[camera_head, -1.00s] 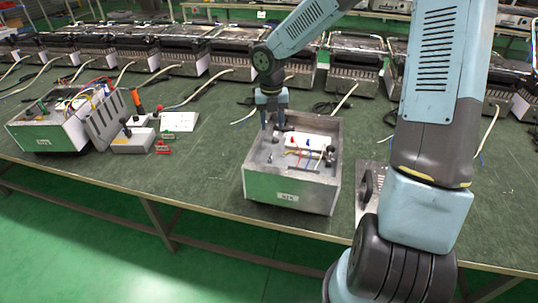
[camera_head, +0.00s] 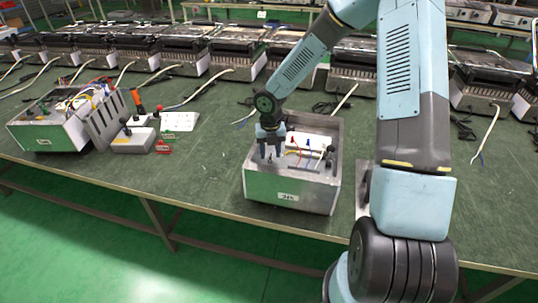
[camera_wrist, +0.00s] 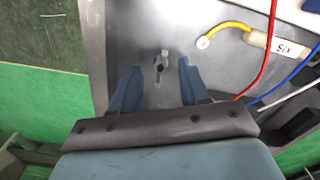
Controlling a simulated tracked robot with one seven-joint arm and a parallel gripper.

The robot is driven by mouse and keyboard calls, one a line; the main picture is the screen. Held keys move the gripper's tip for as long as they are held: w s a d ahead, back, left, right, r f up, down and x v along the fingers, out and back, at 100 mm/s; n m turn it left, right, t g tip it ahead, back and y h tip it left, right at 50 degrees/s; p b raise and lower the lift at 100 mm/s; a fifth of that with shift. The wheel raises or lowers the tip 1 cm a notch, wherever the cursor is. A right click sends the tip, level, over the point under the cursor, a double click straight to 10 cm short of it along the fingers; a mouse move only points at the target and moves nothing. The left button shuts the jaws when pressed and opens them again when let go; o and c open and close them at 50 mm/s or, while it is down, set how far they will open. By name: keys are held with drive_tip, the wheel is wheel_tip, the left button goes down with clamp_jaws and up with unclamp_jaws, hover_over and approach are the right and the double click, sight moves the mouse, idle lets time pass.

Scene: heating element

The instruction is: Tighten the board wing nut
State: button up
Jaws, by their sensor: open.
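The metal box (camera_head: 292,190) stands on the green bench, with a white board (camera_head: 312,141) and coloured wires inside. My gripper (camera_head: 271,150) is over the left part of the box, pointing down. In the wrist view, my gripper (camera_wrist: 160,75) is open, its two blue fingers apart. A small dark metal fastener, apparently the wing nut (camera_wrist: 160,63), stands on the grey metal floor between and just beyond the fingertips. Nothing is held. I cannot tell from these views how high the fingertips are above it.
Red, blue, white and yellow wires (camera_wrist: 262,60) run close to the right finger. The box's metal wall (camera_wrist: 95,50) is close on the left. A second white box (camera_head: 50,135), small holders and tools (camera_head: 140,130) stand on the left of the bench.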

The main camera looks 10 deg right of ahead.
drive_tip(key=shift+f, duration=0.85)
clamp_jaws()
